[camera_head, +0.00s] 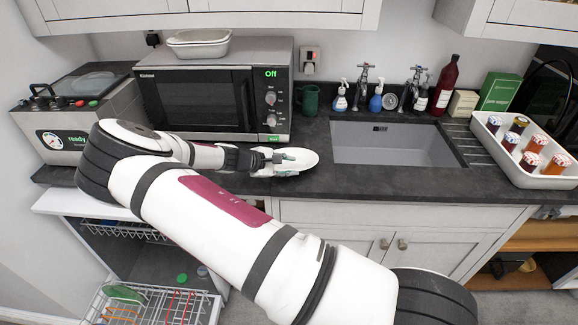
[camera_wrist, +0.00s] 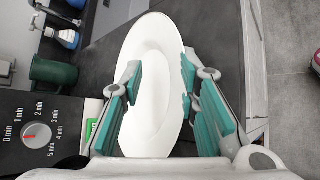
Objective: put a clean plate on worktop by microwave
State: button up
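A white plate (camera_head: 294,161) lies flat, on or just above the dark worktop (camera_head: 330,184), in front of the microwave's (camera_head: 215,92) right end. It also shows in the wrist view (camera_wrist: 152,85) as a long white oval. My gripper (camera_head: 268,158) is at the plate's left part. In the wrist view, my gripper (camera_wrist: 160,85) has its two teal-padded fingers spread wide, with the plate's white face showing between and beyond them. I see no finger clamped on the rim. The plate's near end is partly hidden by the gripper body.
The sink (camera_head: 395,145) lies to the right of the plate. A green mug (camera_head: 310,100) and soap bottles (camera_head: 341,98) stand behind. A tray of jars (camera_head: 525,150) is far right. An open dishwasher with a pulled-out rack (camera_head: 150,305) is at lower left.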

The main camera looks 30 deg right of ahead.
jog(key=v, duration=1.1)
jog(key=shift+a+r, duration=0.2)
jog(key=shift+a, duration=0.05)
jog(key=shift+s, duration=0.1)
jog(key=s+a+r+m+t+y+b, duration=0.1)
jog(key=s+a+r+m+y, duration=0.1)
jog(key=s+r, duration=0.6)
jog(key=s+a+r+m+t+y, duration=0.2)
jog(key=s+r+y, duration=0.3)
jog(key=s+r, duration=0.4)
jog(key=s+a+r+m+t+y+b, duration=0.1)
jog(key=s+a+r+m+y, duration=0.3)
jog(key=s+r, duration=0.4)
jog(key=s, duration=0.4)
jog(key=shift+r+m+t+y+b, duration=0.25)
jog(key=shift+m+t+y+b, duration=0.05)
jog(key=shift+t, duration=0.1)
